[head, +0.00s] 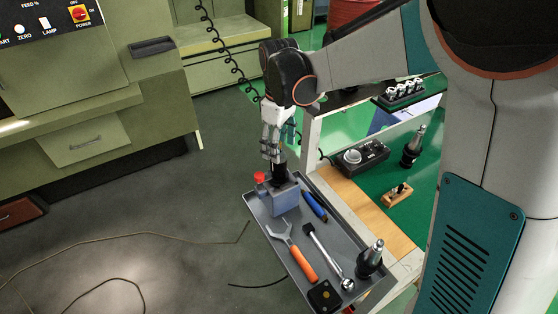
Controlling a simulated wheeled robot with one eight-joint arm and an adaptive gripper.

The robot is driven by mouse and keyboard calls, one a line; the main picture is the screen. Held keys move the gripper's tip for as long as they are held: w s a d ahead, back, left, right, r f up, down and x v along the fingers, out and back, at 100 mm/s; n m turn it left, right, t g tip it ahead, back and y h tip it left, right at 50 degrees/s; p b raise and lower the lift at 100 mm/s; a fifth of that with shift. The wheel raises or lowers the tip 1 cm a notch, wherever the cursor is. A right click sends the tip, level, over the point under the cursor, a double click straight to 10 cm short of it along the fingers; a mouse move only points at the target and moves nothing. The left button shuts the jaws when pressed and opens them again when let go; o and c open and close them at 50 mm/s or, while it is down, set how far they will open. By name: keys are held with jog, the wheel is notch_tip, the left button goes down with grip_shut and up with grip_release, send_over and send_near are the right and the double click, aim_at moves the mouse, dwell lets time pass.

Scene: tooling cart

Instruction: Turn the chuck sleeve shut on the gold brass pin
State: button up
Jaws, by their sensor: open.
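My gripper (271,156) points down over the tray, directly above a dark cylindrical piece (279,173) that looks like the chuck sleeve. Its jaws are open. The fingertips are at or just above the sleeve's top; I cannot tell whether they touch it. The sleeve stands upright on a blue-grey block (286,202) at the tray's far end. A red knob (259,177) shows at the block's left. I cannot make out the gold brass pin; the fingers cover the top of the sleeve.
The grey tray (257,213) also holds a blue-handled tool (313,206), an orange-handled wrench (303,263), a ratchet (323,249) and a tool holder (371,259). The green cart top (405,222) lies right, with a dark control box (365,156). A coiled cable (222,45) hangs behind.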

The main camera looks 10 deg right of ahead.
jog(key=b, duration=0.1)
send_over(279, 177)
jog(key=w, duration=0.2)
notch_tip(279, 177, down, 6)
jog(key=shift+w+d+r, duration=0.1)
jog(key=shift+w+d, duration=0.05)
jog(key=c, duration=1.1)
